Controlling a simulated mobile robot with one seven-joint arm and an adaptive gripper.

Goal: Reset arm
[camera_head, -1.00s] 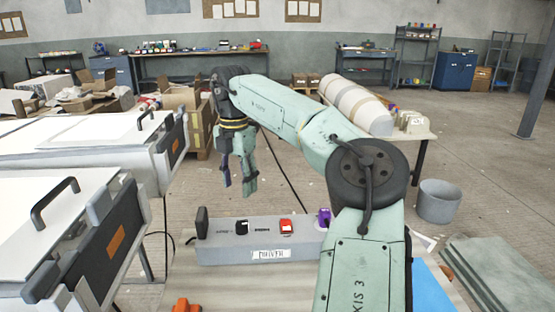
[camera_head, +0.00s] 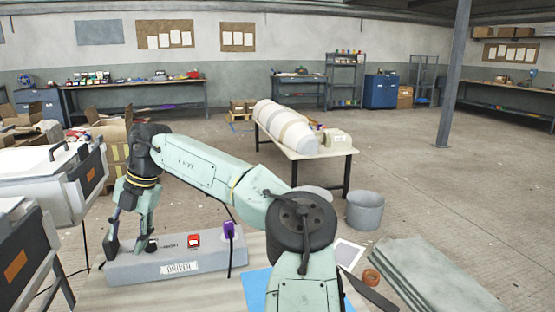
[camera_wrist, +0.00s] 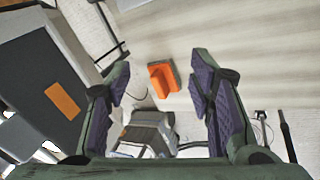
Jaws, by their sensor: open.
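My green arm reaches out to the left in the head view. My gripper (camera_head: 132,228) points down, with its fingers apart and nothing between them. In the head view it overlaps the left end of a grey box marked "DRIVEN" (camera_head: 212,262); whether it touches cannot be told. In the wrist view both purple-padded fingers of my gripper (camera_wrist: 161,85) are spread wide. An orange object (camera_wrist: 164,79) lies on the pale bench top beyond them. The box carries a red switch (camera_head: 193,241) and a purple plug (camera_head: 229,230).
White moulds with grey-black fronts (camera_head: 90,170) stand close at the left. A table (camera_head: 335,150) carries a large pale cylinder (camera_head: 287,130). A grey bucket (camera_head: 365,210) and stacked grey sheets (camera_head: 430,275) are at the right. The floor at centre right is mostly clear.

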